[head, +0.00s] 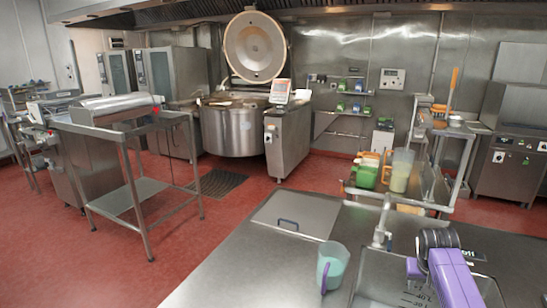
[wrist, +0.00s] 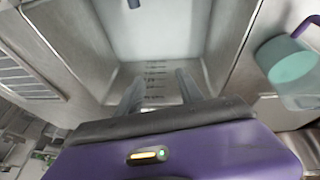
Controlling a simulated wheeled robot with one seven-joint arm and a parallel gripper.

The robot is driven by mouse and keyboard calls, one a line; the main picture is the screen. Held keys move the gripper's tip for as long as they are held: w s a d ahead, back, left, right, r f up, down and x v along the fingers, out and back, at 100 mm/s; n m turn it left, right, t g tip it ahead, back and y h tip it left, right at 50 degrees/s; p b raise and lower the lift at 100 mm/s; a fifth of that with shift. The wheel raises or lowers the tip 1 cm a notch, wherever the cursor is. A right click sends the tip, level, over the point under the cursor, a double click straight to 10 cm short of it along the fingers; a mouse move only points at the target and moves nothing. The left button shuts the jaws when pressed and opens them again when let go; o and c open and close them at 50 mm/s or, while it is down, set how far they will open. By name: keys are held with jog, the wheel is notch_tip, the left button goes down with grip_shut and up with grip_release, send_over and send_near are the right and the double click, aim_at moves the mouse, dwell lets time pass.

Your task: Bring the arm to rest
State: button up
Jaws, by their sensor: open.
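My gripper (wrist: 158,84) is open in the wrist view, with two grey fingers apart and nothing between them. It points down into a metal sink basin (wrist: 75,35) with a printed scale on its wall. In the head view my purple arm (head: 455,280) reaches over the sink at the bottom right; the fingertips cannot be made out there. A clear jug (head: 332,265) with pale green contents and a purple handle stands upright on the counter left of the sink. The jug also shows in the wrist view (wrist: 290,65), apart from the fingers.
The steel counter (head: 225,275) is bare left of the jug, apart from a lid with a handle (head: 295,215). A tap (head: 382,225) rises behind the sink. A trolley (head: 410,200) with jugs stands beyond. The large kettle (head: 235,130) has its lid up at the back.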

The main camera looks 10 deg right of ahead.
jog(key=w+a+f+n+t+b, duration=0.1)
jog(key=w+a+t, duration=0.2)
jog(key=a+t, duration=0.4)
jog(key=s+a+f+n+t+b, duration=0.1)
jog(key=s+a+t, duration=0.3)
jog(key=s+a, duration=0.7)
jog(key=s+a+r+n+y+b, duration=0.1)
jog(key=s+a, duration=0.4)
jog(key=s, duration=0.8)
jog(key=s+a+r+n+y+b, duration=0.1)
jog(key=s+a+r+b, duration=0.1)
jog(key=s, duration=1.2)
jog(key=s+a+r+n+y+b, duration=0.1)
jog(key=s+a+r+b, duration=0.1)
jog(key=s+a, duration=0.5)
jog(key=s+r, duration=0.1)
jog(key=s, duration=0.5)
jog(key=shift+s+a+r+t, duration=0.15)
jog(key=shift+s+a+t, duration=0.05)
jog(key=shift+a+t, duration=0.2)
jog(key=shift+d, duration=0.1)
jog(key=shift+c, duration=0.3)
